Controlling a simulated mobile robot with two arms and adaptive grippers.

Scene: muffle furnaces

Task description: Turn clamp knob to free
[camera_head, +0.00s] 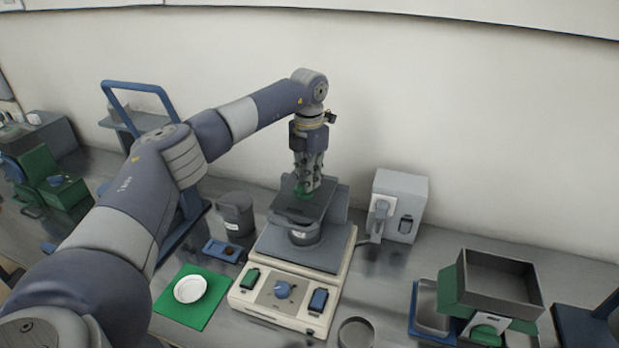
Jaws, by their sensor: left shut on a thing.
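The machine (300,256) is a cream base with a grey platform, a grey pot (304,234) and a dark flat plate (318,207) above the pot. A green clamp knob (302,194) sits on top of the plate, mostly hidden by the fingers. My left gripper (303,188) points straight down and is shut on the green knob. My left arm comes in from the lower left and arches over the bench. My right gripper is not in view.
On the base front are a blue dial (282,289) and two switches. A grey mug (236,214), a white dish (190,289) on a green mat and a blue frame (190,225) stand left. A wall-side box (399,205) and stacked trays (510,280) stand right.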

